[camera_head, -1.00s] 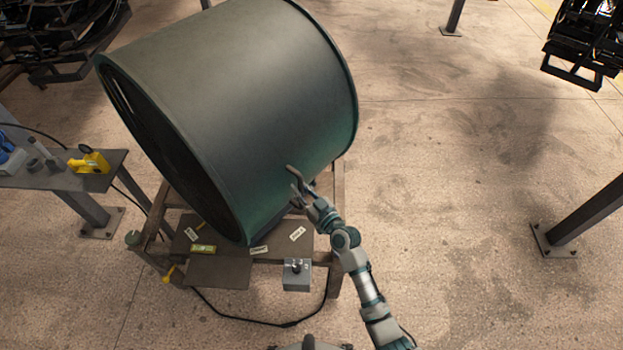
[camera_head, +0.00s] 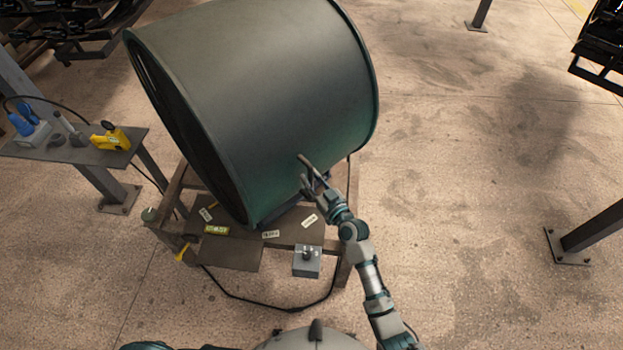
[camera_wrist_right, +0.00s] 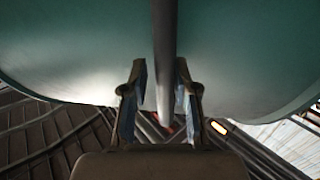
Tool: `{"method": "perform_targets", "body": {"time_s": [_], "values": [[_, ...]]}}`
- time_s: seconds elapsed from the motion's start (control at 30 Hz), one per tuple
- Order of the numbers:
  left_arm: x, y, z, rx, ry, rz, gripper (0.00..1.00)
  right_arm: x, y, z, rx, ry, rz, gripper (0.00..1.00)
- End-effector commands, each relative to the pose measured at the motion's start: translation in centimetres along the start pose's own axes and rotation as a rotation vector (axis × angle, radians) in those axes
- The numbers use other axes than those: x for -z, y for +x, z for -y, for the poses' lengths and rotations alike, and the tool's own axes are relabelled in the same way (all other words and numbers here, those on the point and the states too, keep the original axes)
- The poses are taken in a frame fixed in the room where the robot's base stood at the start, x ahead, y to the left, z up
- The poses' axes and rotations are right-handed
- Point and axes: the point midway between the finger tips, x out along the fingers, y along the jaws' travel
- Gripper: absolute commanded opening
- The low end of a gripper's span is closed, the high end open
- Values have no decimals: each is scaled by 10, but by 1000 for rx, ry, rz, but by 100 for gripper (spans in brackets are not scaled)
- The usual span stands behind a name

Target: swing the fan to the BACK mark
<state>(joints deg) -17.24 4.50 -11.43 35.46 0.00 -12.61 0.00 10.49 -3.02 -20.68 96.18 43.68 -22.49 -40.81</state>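The fan is a big dark green drum (camera_head: 270,90) tilted on a low stand (camera_head: 235,256). Small labels lie on the stand's top: a left one (camera_head: 207,214), a middle one (camera_head: 271,234) and a right one (camera_head: 309,220). I cannot read which is BACK. My right gripper (camera_head: 307,174) is at the drum's lower right side. In the right wrist view its two fingers (camera_wrist_right: 160,85) stand apart on either side of a grey bar (camera_wrist_right: 164,40) in front of the green drum. Contact with the bar is unclear. My left gripper is out of view.
A grey box with a knob (camera_head: 307,262) sits at the stand's front right. A yellow-green block (camera_head: 216,230) lies by the left label. A side table (camera_head: 70,150) at left holds a yellow tool (camera_head: 110,138). A post (camera_head: 590,228) stands at right; floor between is clear.

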Motion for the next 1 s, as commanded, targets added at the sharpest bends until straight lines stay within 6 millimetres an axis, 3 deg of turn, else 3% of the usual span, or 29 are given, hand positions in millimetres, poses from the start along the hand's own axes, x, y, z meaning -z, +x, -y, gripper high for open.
{"method": "perform_targets", "body": {"time_s": [0.17, 0.27, 0.7, 1.0], "values": [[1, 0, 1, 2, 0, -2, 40, 0, -3, 0, 0, 0, 0, 29], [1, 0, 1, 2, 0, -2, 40, -1, -15, -1, -1, -2, 1, 29], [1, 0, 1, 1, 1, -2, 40, -3, -104, -1, 0, -1, 3, 29], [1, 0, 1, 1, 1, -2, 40, -1, -120, -1, 0, 1, 0, 29]]}}
